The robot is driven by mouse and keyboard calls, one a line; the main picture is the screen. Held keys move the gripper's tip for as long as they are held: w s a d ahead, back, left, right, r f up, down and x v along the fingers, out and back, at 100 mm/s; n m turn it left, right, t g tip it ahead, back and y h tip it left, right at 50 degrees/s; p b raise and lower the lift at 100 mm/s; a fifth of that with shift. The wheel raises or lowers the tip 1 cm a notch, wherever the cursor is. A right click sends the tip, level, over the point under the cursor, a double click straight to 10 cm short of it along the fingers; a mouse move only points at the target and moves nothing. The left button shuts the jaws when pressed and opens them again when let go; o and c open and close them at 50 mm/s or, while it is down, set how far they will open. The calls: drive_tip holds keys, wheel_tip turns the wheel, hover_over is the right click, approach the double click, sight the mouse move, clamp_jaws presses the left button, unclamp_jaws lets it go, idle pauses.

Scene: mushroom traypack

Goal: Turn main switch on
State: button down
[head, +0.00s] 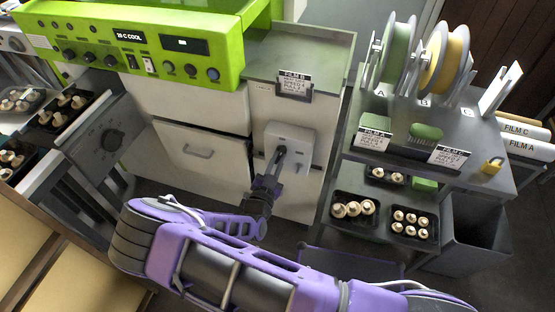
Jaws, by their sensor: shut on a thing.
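A light grey switch box (298,137), which looks like the main switch, is mounted on the front of the pale cabinet in the middle of the head view. My gripper (280,153) reaches up to the front of this box from below. Its jaws are shut on the switch's dark handle at the box's lower left face. The handle is mostly hidden by the fingers, so its exact angle cannot be told.
A green control panel (200,60) with knobs and a display reading "28 C COOL" stands at upper left. A label holder (294,86) sits above the box. On the right, a grey shelf rack (484,170) holds film rolls and mushroom trays. A grey bin (470,245) stands beside it.

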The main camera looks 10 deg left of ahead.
drive_tip(key=n, duration=0.4)
idle(0.3)
drive_tip(key=c, duration=0.9)
unclamp_jaws()
drive_tip(key=shift+s, duration=0.1)
drive_tip(key=shift+s+a+p, duration=0.15)
drive_tip(key=shift+s+p, duration=0.15)
drive_tip(key=shift+s, duration=1.4)
drive_tip(key=shift+s+a+p, duration=0.1)
drive_tip(key=shift+s+p, duration=0.2)
drive_tip(key=shift+s, duration=1.4)
